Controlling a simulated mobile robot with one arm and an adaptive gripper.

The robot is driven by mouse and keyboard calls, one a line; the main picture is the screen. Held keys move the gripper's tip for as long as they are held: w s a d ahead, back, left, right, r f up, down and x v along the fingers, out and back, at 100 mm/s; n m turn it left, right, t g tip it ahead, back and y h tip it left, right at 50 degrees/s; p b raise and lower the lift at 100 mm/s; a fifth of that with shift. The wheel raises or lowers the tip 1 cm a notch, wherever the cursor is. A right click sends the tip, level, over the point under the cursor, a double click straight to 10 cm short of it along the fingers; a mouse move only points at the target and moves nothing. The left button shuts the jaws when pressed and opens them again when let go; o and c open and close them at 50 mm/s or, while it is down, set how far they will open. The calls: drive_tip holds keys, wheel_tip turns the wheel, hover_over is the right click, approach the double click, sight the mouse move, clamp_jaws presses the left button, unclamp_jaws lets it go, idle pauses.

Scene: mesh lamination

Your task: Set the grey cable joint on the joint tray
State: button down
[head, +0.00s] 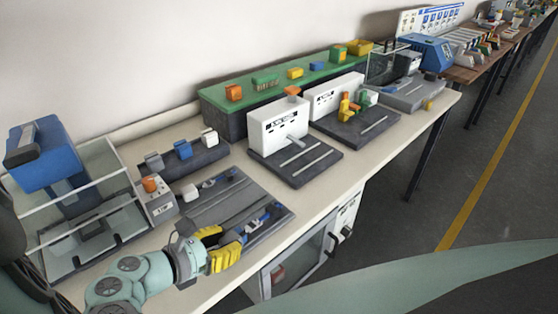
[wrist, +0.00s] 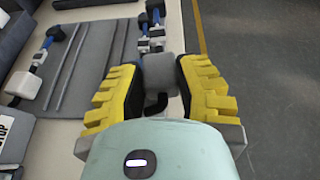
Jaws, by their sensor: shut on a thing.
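My gripper (head: 228,243) is at the near right edge of a grey grooved board (head: 232,212). In the wrist view its yellow fingers (wrist: 158,85) are closed on a grey block (wrist: 160,72), which looks like the grey cable joint. A short black cable end shows below the block. Blue and white connector parts (wrist: 152,32) lie just beyond it; I cannot tell whether they are joined to it. In the head view my fingers hide the block. I cannot tell for certain whether the grooved board or the dark holder (head: 208,161) behind it is the joint tray.
A white block (wrist: 24,85) with a cable and blue connector lies on the board's left side. Grey, blue and white blocks (head: 183,150) stand on the dark holder. A control box (head: 159,203) stands left of the board. The bench edge is close on the right.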

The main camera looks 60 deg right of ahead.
drive_tip(key=shift+s+a+r+m+b, duration=0.2)
drive_tip(key=shift+s+a+m+b, duration=0.35)
drive_tip(key=shift+m, duration=0.15)
drive_tip(key=b, duration=0.2)
hover_over(217, 215)
drive_tip(key=shift+s+f+g, duration=0.1)
drive_tip(key=shift+f+g, duration=0.2)
drive_tip(key=shift+f, duration=2.05)
drive_tip(key=shift+f+b, duration=0.15)
drive_tip(key=shift+b, duration=0.15)
drive_tip(key=c, duration=0.7)
unclamp_jaws()
drive_tip(key=shift+c, duration=0.2)
